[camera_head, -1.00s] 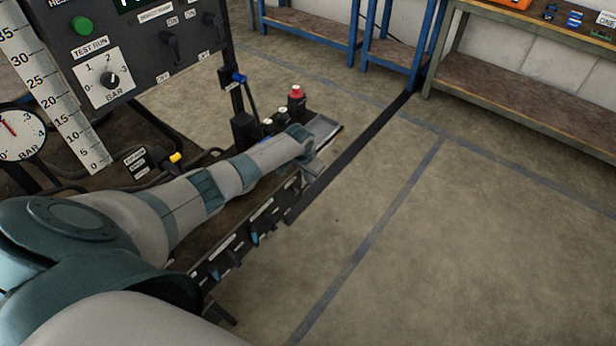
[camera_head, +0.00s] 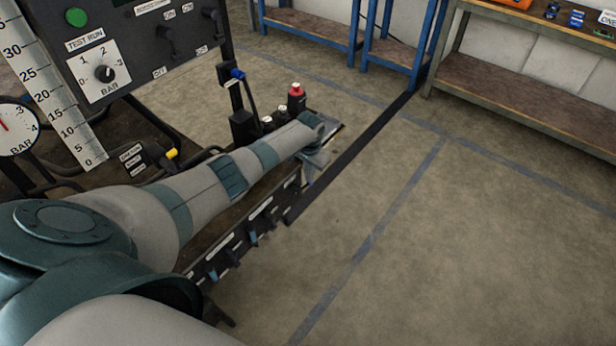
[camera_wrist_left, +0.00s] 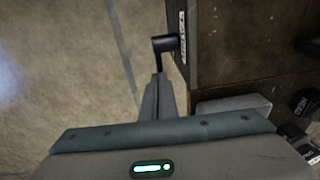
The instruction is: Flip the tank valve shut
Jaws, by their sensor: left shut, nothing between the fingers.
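In the left wrist view my gripper (camera_wrist_left: 158,84) is shut and empty. Its fingertips are just below a black lever handle (camera_wrist_left: 164,43) sticking out from the rail's side, beside a white label I cannot read clearly. This handle may be the tank valve; whether the fingers touch it I cannot tell. In the head view my arm hides it. My right gripper is not in view.
Several small levers (camera_head: 254,236) line the front rail. A red-topped button (camera_head: 297,92) and a blue-ended lever (camera_head: 238,74) stand behind my arm. A control panel (camera_head: 143,52) stands at the upper left. The floor to the right is clear.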

